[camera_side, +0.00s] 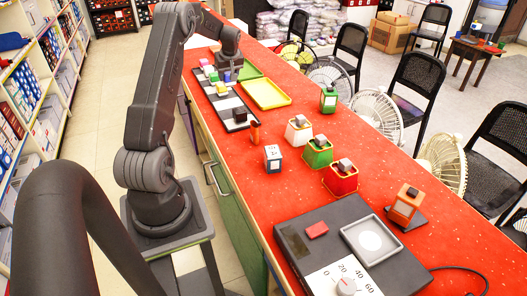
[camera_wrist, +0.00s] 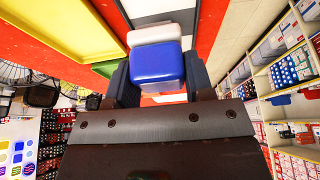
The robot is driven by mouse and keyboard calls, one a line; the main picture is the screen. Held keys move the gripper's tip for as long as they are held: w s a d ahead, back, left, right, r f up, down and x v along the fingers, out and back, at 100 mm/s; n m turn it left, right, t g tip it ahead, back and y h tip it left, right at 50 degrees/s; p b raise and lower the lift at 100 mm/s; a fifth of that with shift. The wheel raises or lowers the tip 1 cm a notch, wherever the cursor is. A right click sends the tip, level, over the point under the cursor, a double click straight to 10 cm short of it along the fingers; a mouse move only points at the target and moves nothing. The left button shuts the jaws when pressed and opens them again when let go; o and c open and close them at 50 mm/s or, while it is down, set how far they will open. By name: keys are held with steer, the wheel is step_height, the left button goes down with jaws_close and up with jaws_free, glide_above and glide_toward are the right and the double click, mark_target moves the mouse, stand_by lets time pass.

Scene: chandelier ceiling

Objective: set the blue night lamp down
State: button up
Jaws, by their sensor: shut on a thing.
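The blue night lamp (camera_wrist: 157,62) is between the two fingers of my gripper (camera_wrist: 160,80) in the wrist view, which is shut on it. It shows a blue block with a white part beyond it. In the side view my gripper (camera_side: 229,68) is at the far part of the red counter, pointing down, with a small bit of blue (camera_side: 227,76) below it. I cannot tell whether the lamp touches the surface under it. Similar white (camera_side: 299,129), green (camera_side: 318,152) and red (camera_side: 341,179) pieces stand in a row nearer the camera.
A dark board (camera_side: 229,102) with pale squares and small coloured pieces lies beside my gripper. A yellow tray (camera_side: 267,94) and a green tray (camera_side: 250,70) are close by.

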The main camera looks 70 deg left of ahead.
steer(key=w+d+r, duration=0.1)
steer(key=d, duration=1)
steer(key=w+d+r, duration=0.2)
steer(key=d, duration=0.8)
steer(key=s+d+f, duration=0.1)
steer(key=s+d, duration=0.5)
steer(key=d, duration=0.4)
steer(key=s+d+f, duration=0.1)
steer(key=s+d, duration=0.5)
steer(key=d, duration=0.4)
steer(key=w+d+f, duration=0.1)
steer(key=d+f, duration=0.1)
steer(key=d, duration=0.1)
steer(key=w+d+f, duration=0.2)
steer(key=d, duration=0.1)
steer(key=w+d+f, duration=0.2)
steer(key=d, duration=0.1)
steer(key=shift+w+d+f, duration=0.15)
steer(key=shift+f, duration=0.15)
steer(key=shift+w+d+f, duration=0.25)
steer(key=shift+d+f, duration=0.1)
steer(key=shift+d, duration=0.1)
steer(key=shift+f, duration=1.95)
steer(key=shift+f, duration=0.2)
